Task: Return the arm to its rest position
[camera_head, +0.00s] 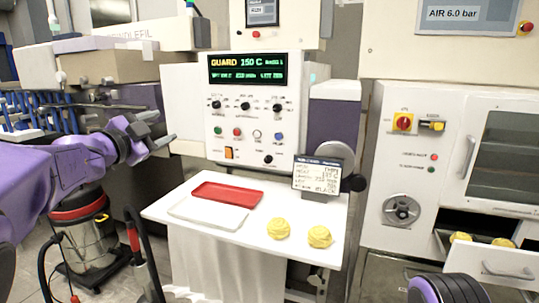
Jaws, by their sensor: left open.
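My left gripper (158,129) is open and empty. Its purple arm comes in from the left edge, and the fingers point right, in front of the grey and purple machinery. It is apart from the white table (165,212), up and to the left of it. My right gripper is not in view; a dark, purple-rimmed part at the bottom right looks like my right arm.
On the table are a red tray (228,195), a white tray (207,213), two yellow lumps (279,229) and a sign (318,178). A control panel (245,110) stands behind. A vacuum cleaner (84,235) is at lower left. An open drawer (495,262) at right holds yellow lumps.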

